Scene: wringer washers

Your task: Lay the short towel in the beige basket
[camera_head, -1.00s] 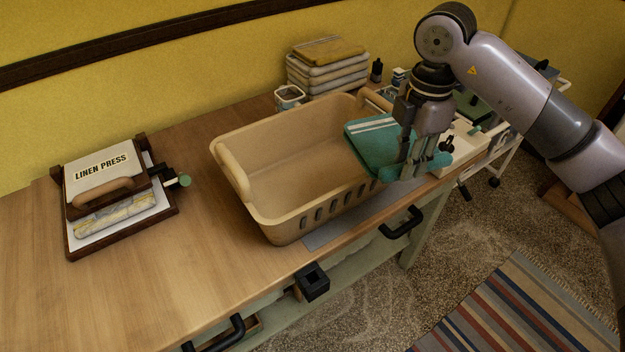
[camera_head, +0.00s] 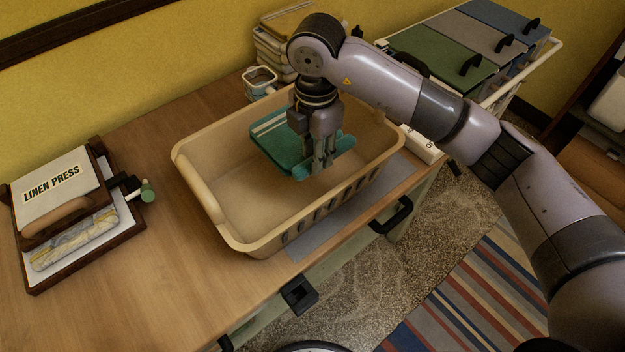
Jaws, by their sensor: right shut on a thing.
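The beige basket (camera_head: 205,195) stands on the wooden worktop, its open top facing up. My right gripper (camera_head: 318,168) points down over the basket's interior, toward its right half. It is shut on the short towel (camera_head: 275,137), a folded teal cloth with white stripes. The towel lies about level, within the basket's outline. Whether it touches the basket floor I cannot tell. The gripper hides part of the towel, and my right arm covers part of the basket's far right rim. My left gripper is not in view.
A linen press (camera_head: 62,205) stands at the left of the worktop (camera_head: 120,290). A small tub (camera_head: 260,82) and stacked folded cloths (camera_head: 272,45) are behind the basket. Lidded bins in green (camera_head: 440,52), grey and blue are at the back right. A striped rug (camera_head: 470,300) lies on the floor.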

